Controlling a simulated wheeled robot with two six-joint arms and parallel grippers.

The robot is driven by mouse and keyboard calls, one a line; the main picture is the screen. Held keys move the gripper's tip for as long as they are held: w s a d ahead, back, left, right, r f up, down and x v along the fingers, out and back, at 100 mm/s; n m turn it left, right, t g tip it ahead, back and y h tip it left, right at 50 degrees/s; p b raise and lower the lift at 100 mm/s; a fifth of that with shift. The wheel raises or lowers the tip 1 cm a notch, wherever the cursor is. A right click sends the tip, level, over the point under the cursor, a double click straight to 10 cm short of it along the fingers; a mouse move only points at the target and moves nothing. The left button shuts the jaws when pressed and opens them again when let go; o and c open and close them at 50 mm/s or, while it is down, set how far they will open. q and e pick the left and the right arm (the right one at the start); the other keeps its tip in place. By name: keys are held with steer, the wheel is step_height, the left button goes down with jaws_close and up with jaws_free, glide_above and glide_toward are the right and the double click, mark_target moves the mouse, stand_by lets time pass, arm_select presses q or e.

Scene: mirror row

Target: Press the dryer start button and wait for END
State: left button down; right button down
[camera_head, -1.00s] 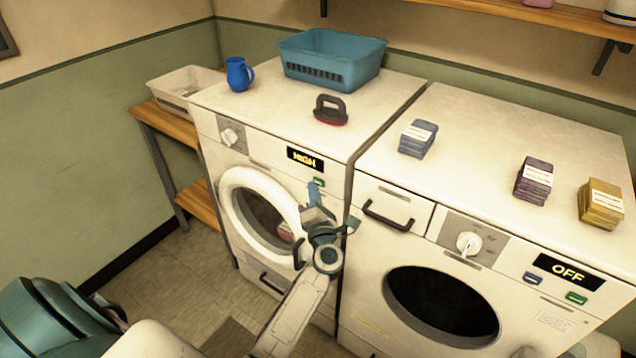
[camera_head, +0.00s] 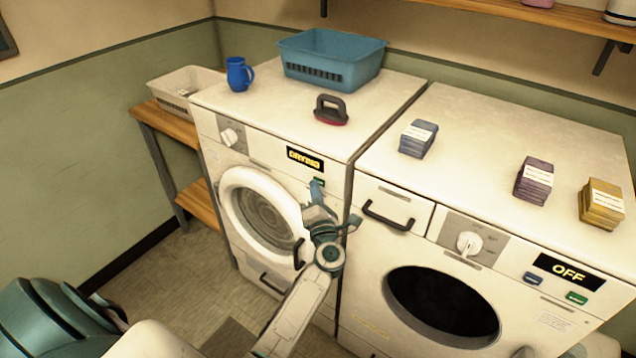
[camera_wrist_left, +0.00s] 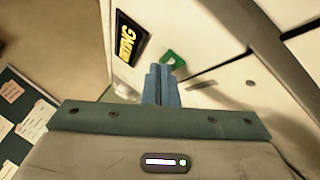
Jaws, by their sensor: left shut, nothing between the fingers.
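The dryer (camera_head: 265,152) is the left white machine, and its display (camera_head: 305,159) reads DRYING in yellow. Its round door (camera_head: 262,212) is closed, with a blurred swirl behind the glass. The green start button (camera_head: 319,182) sits just below the display's right end. My left gripper (camera_head: 316,186) is shut and empty, with its tips at the button. In the left wrist view the shut blue fingers (camera_wrist_left: 162,84) point at the green button (camera_wrist_left: 173,59), beside the display (camera_wrist_left: 128,40). I cannot tell whether they touch it. My right gripper is not in view.
A second machine (camera_head: 490,190) on the right shows OFF. On top of the machines are a blue mug (camera_head: 239,74), a blue basket (camera_head: 331,60), a dark-handled iron-like tool (camera_head: 331,110) and several card stacks (camera_head: 418,138). A white basket (camera_head: 186,86) stands on a wooden side shelf.

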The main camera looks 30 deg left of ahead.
arm_select(q)
steer(key=shift+s, duration=0.8)
steer(key=shift+p, duration=0.3)
steer(key=s, duration=0.3)
steer(key=s+p, duration=0.1)
steer(key=s, duration=0.1)
steer(key=shift+a, duration=0.25)
